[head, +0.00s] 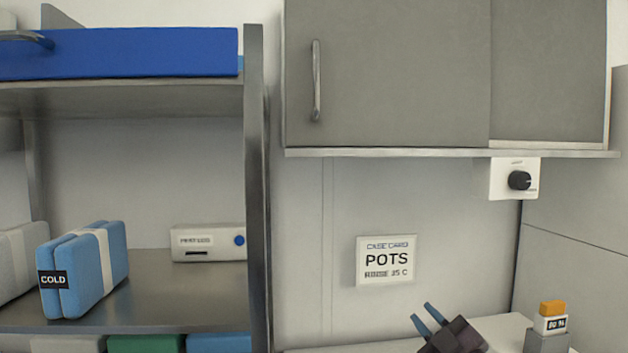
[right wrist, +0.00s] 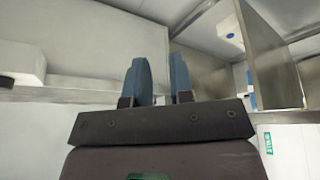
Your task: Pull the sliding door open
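The grey sliding door (head: 400,75) is the front left panel of the wall cabinet at the upper right of the head view. It covers the cabinet's left part. Its upright bar handle (head: 316,80) is near the door's left edge. A second grey panel (head: 548,70) fills the cabinet's right part. My right gripper (head: 424,316) is low in the head view, well below the door and to the right of the handle, touching neither. Its two blue fingers are apart with nothing between them, as the right wrist view (right wrist: 162,80) also shows. My left gripper is out of view.
A ledge (head: 450,153) runs under the cabinet, with a white dial box (head: 505,179) below it. A metal post (head: 257,180) and shelves with a blue cold pack (head: 85,270) stand left. A POTS card (head: 386,260) is on the wall. An orange-topped bottle (head: 551,318) stands lower right.

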